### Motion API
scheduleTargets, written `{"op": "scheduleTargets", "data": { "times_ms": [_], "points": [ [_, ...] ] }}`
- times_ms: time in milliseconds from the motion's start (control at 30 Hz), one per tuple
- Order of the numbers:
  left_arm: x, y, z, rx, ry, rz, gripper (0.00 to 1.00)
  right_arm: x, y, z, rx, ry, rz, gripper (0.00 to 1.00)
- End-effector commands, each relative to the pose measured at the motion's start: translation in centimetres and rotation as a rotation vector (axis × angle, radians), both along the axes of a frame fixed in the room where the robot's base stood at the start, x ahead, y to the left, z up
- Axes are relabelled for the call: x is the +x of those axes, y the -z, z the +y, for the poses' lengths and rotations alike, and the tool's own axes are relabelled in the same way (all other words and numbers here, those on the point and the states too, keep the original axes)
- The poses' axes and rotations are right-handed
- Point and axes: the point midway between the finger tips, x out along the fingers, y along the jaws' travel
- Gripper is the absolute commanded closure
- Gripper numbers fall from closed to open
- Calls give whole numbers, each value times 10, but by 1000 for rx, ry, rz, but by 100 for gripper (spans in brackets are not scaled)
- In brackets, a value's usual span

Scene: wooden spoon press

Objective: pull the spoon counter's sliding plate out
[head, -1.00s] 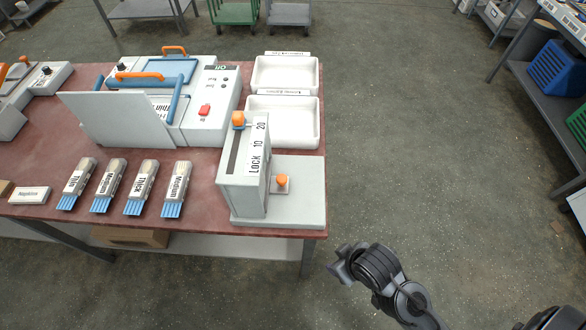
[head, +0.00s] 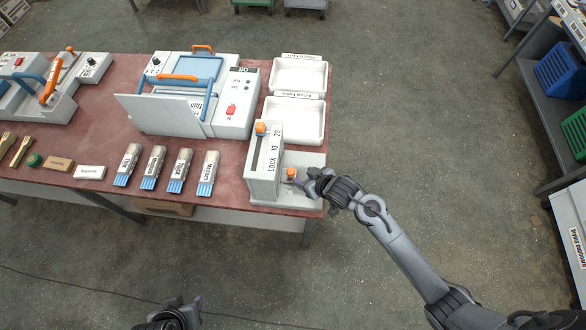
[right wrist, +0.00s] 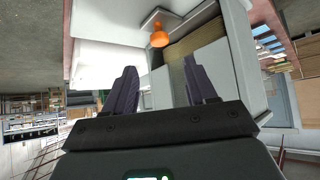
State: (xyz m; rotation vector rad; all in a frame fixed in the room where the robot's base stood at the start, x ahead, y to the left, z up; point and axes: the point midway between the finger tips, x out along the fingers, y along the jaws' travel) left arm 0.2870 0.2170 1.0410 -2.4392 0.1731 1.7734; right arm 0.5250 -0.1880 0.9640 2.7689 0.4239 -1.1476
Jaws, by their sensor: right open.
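The spoon counter (head: 262,160) is a light grey upright box with an orange-topped slider beside a "Lock 10 20" scale. It stands on a grey base at the table's front right corner. A small orange knob (head: 291,172) sits low on its right side, where the sliding plate is. My right gripper (head: 302,183) is open beside this knob, reaching in from the right. In the right wrist view an orange knob (right wrist: 159,38) shows ahead, between and beyond the open fingers; contact is not visible. My left gripper (head: 178,312) is partly in view at the bottom edge, its jaws unclear.
The press (head: 200,95) with its grey plate stands left of the counter. Two white trays (head: 297,120) lie behind it. Several labelled packs (head: 168,170) line the table's front left of the counter. The floor right of the table is clear.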

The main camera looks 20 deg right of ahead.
Motion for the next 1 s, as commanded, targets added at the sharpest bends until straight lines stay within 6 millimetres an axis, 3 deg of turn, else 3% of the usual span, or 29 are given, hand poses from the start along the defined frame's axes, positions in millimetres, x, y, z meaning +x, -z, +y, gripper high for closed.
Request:
{"op": "scheduleTargets", "data": {
  "times_ms": [500,1000],
  "points": [
    [-1,13,2,10,6,4,57,53,56,16,-1,1,0,44],
    [0,14,-1,-4,-2,2,57,65,69,20,-1,1,0,44]
  ]
}}
